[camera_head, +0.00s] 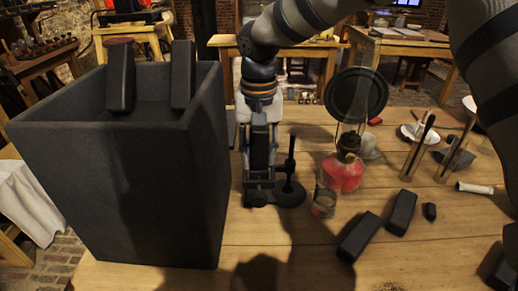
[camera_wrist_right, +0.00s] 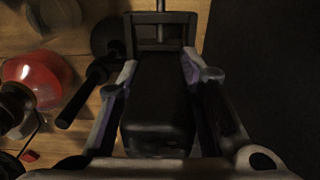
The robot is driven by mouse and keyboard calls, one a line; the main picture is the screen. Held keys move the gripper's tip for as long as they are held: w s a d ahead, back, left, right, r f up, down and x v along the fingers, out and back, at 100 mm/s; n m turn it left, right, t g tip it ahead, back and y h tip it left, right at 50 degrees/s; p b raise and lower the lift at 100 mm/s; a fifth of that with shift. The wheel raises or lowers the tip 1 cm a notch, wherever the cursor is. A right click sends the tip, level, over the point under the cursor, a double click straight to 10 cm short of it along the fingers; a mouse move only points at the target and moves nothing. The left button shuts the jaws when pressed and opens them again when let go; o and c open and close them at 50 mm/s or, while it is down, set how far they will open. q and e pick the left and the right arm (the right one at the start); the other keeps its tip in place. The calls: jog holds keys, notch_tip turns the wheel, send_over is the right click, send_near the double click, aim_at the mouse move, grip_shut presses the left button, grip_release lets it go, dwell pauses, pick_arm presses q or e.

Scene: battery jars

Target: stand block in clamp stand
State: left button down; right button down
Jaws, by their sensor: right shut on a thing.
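My right gripper (camera_head: 260,155) points down just right of the big dark bin. It is shut on a black block (camera_wrist_right: 158,100), which shows between its two fingers in the wrist view and upright in the head view (camera_head: 260,146). The dark clamp stand (camera_head: 290,193) has a round base, a thin upright rod and a square frame (camera_wrist_right: 160,45). The block's far end is right at this frame. I cannot tell whether it is inside the frame or only against it.
The dark bin (camera_head: 120,190) stands close on the left, with two black blocks (camera_head: 120,78) (camera_head: 182,75) at its back rim. A red flask (camera_head: 342,175) and glass beaker (camera_head: 325,198) stand right of the stand. Two black blocks (camera_head: 358,237) (camera_head: 402,212) lie on the wooden table (camera_head: 400,265).

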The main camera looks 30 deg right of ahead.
jog(key=shift+f, duration=0.3)
jog(key=c, duration=1.1)
grip_release()
jog(key=shift+o, duration=0.2)
jog(key=shift+f, duration=0.1)
notch_tip(320, 180, up, 12)
jog(key=shift+r, duration=0.1)
